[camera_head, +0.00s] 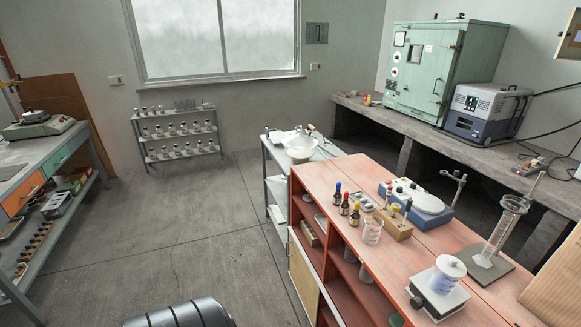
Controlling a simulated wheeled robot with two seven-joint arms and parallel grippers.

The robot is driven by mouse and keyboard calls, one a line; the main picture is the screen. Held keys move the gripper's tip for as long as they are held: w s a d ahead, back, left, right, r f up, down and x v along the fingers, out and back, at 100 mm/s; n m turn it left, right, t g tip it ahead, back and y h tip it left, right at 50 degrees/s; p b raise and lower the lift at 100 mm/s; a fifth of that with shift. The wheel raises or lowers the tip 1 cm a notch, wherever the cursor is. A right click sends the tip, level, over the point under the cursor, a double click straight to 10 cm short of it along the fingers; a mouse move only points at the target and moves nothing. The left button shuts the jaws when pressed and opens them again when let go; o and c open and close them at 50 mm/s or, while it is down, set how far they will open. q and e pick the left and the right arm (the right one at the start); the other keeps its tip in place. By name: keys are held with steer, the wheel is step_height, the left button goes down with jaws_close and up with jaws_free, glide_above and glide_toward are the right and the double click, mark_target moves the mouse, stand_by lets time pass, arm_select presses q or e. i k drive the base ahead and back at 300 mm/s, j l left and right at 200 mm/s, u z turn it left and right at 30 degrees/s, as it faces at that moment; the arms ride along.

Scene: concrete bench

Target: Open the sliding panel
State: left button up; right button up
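The sliding panel appears to be the tan panel (304,286) on the front of the red cabinet (441,238), at bottom centre. It covers the lower left part of the cabinet's front, and its bottom is cut off by the picture edge. To its right and above it the front is open, showing inner shelves with a few items. No handle on the panel can be made out. Neither of my grippers is in view, and nothing is seen touching the panel.
On the cabinet top stand dropper bottles (344,208), a beaker (372,231), a blue-based device (415,203) and a glass cylinder (498,230). A grey cart (277,189) stands behind the cabinet. Bare floor (190,225) lies to the left.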

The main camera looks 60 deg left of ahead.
mark_target(307, 289)
steer(key=k+j+u, duration=0.15)
steer(key=u, duration=1.4)
steer(key=z, duration=0.35)
